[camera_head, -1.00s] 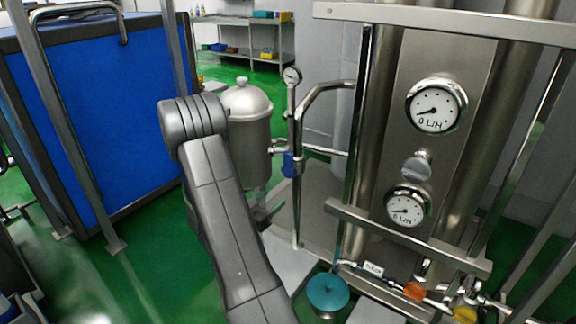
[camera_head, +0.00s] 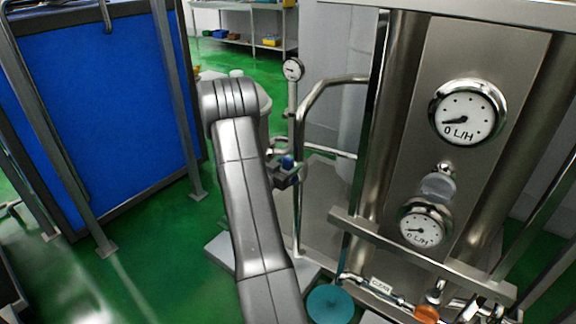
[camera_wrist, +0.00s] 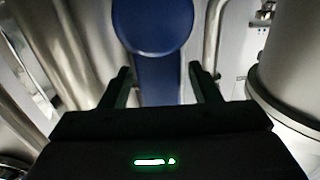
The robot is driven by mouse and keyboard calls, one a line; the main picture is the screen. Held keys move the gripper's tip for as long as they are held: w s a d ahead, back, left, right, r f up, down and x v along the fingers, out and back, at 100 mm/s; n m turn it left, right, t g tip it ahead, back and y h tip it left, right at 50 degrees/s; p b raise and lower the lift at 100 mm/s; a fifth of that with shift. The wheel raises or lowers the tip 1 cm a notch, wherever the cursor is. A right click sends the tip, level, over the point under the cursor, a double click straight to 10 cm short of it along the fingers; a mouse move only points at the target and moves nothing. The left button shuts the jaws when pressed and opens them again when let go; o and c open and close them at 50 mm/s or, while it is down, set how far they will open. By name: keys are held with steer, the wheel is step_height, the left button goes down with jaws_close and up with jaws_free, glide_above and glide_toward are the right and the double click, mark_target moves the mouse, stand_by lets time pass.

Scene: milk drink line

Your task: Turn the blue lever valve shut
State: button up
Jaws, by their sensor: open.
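The blue lever valve (camera_head: 287,162) sits on the pipework behind my arm in the head view, and my gripper (camera_head: 288,180) partly hides it. In the wrist view the blue lever (camera_wrist: 152,28) shows a round end at the top and a straight blue bar running down from it. My gripper (camera_wrist: 161,74) is open. The blue bar lies between its two dark fingers, with a gap visible on each side. Whether the fingers reach past the bar in depth I cannot tell.
A steel panel (camera_head: 400,150) with two dials marked L/H stands to the right. A curved steel pipe (camera_head: 325,88) and a small gauge (camera_head: 293,69) are close by the valve. A teal disc (camera_head: 330,305) and orange knob (camera_head: 426,314) are low in front. Blue panel (camera_head: 95,110) at left.

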jaws_close()
